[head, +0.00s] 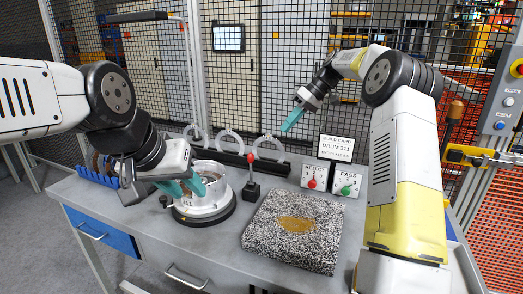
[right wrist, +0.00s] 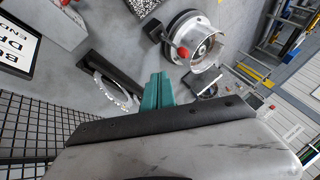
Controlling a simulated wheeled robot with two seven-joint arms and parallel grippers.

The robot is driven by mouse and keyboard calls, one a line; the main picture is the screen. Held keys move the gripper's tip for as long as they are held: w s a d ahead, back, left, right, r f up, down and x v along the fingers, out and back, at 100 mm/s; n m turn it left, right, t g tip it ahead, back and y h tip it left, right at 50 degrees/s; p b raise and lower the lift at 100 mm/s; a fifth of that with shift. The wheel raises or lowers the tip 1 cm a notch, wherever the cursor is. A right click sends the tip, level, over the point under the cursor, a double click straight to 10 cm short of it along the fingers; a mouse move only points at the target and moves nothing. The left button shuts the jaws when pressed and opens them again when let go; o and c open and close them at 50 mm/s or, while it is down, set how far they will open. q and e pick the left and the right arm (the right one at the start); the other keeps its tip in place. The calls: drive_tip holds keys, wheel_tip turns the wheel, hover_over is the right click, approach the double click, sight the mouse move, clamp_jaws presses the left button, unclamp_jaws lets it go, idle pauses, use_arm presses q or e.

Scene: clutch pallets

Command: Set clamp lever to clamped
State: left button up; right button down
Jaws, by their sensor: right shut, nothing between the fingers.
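The clamp lever (head: 251,172) is a thin upright rod with a red ball on a small black base, right of the silver drum housing (head: 212,208). In the right wrist view, the lever's red ball (right wrist: 183,52) appears in front of the drum housing (right wrist: 204,48).
A speckled pad (head: 265,245) with a tan patch lies at the front right. Several pale rings (head: 230,144) stand in a black rack behind the lever. A build card (head: 336,149) and two signs (head: 345,183) with red and green knobs stand at right. Mesh fence lies behind.

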idle(0.3)
approach(251, 170)
drive_tip(key=shift+w+a+f, duration=0.4)
drive_tip(key=shift+w+a, duration=0.15)
drive_tip(key=shift+a, duration=0.1)
drive_tip(key=shift+w+a+f, duration=0.4)
drive_tip(key=shift+w+a, duration=0.1)
drive_tip(key=shift+a, duration=0.15)
